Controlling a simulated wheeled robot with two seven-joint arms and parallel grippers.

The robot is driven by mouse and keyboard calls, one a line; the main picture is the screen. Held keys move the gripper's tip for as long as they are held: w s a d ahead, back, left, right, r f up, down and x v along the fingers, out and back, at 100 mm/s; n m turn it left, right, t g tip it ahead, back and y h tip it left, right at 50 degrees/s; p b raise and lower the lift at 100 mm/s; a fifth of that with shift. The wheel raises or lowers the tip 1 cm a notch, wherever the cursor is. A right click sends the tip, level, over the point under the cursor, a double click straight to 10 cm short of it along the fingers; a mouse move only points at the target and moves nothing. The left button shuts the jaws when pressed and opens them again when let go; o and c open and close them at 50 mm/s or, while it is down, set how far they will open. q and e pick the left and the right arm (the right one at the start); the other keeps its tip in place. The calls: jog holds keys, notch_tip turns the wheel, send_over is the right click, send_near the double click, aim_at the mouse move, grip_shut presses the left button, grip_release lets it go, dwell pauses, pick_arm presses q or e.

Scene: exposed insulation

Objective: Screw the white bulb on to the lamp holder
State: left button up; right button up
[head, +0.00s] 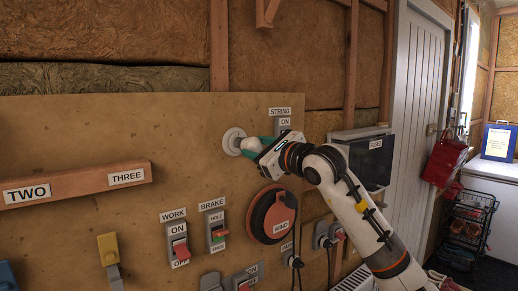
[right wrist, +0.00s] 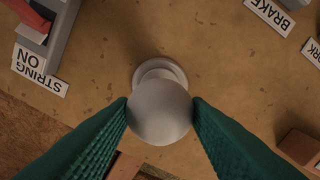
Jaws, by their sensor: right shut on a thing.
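The white bulb (right wrist: 160,111) is between the two green fingers of my right gripper (right wrist: 160,112) in the right wrist view. The fingers press on it from both sides. In the head view the right gripper (head: 258,143) reaches the board from the right, and the bulb (head: 250,145) shows only in part beside the fingers. The round white lamp holder (head: 233,141) is on the board right behind the bulb, and its rim (right wrist: 160,69) shows past the bulb in the right wrist view. The bulb hides the contact between them. My left gripper is not in view.
The wooden board (head: 100,130) carries WORK (head: 177,245) and BRAKE (head: 215,230) switches below the lamp holder. A round red WIND reel (head: 272,215) sits under my right arm. A STRING switch (head: 283,125) is close to the gripper.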

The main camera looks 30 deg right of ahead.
jog(key=shift+w+a+p, duration=0.1)
jog(key=shift+w+p, duration=0.5)
jog(key=shift+w, duration=0.7)
jog(key=o, duration=0.7)
jog(key=shift+s+f+b, duration=0.15)
jog(key=shift+s+b, duration=0.25)
jog(key=shift+s, duration=0.15)
jog(key=shift+s+d+b, duration=0.15)
jog(key=shift+s+b, duration=0.6)
jog(key=shift+s, duration=1.05)
jog(key=shift+s+d+b, duration=0.2)
jog(key=shift+s+b, duration=0.5)
jog(key=shift+s, duration=1.1)
jog(key=shift+s+d+b, duration=0.15)
jog(key=shift+s+b, duration=0.6)
jog(key=shift+s, duration=1.05)
